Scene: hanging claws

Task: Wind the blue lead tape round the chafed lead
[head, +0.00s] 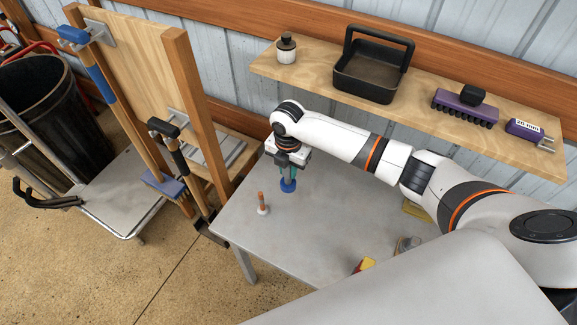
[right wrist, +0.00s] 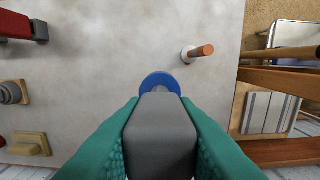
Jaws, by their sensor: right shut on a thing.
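My right gripper (head: 288,170) is above the far left part of the grey table (head: 330,215). Its teal fingers (right wrist: 158,130) are shut on a grey block (right wrist: 160,120) with a round blue disc (right wrist: 158,80) at its far end. In the head view the blue disc (head: 288,186) shows just below the fingers, at or close to the table top; I cannot tell if it touches. I cannot make out for sure whether this blue part is the lead tape. No chafed lead is plain to see. My left gripper is not in view.
An upright brown peg on a white base (head: 262,205) stands left of the gripper. Small items, one red and yellow (head: 365,265), lie nearer on the table. A wooden shelf (head: 420,85) holds a black caddy (head: 372,68). A tool rack (head: 140,60) stands left.

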